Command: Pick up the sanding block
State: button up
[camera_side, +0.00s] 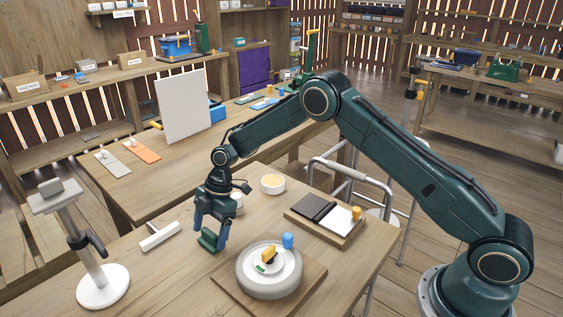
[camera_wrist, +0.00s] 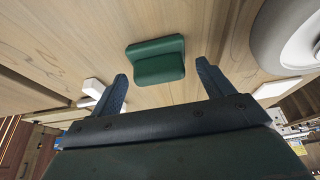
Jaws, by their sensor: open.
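The green block with a raised handle-like back, which looks like the sanding block (camera_side: 208,240), lies on the near wooden table. It also shows in the wrist view (camera_wrist: 157,66), top centre, lying on bare wood. My gripper (camera_side: 211,231) points down just over the block, its two blue fingers apart. In the wrist view, the open fingers of my gripper (camera_wrist: 161,72) stand left and right of the block with a gap on each side. The block is not held. In the side view the fingers partly hide it.
A white T-shaped tool (camera_side: 160,236) lies left. A bowl (camera_side: 272,184) and a tray (camera_side: 325,232) are behind and right.

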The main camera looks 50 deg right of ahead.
aim_at(209, 232)
jog(key=shift+a+f, duration=0.15)
jog(key=shift+f, duration=0.2)
jog(key=c, duration=1)
jog(key=shift+r, duration=0.15)
notch_tip(209, 232, up, 20)
dwell(0.3)
dwell(0.4)
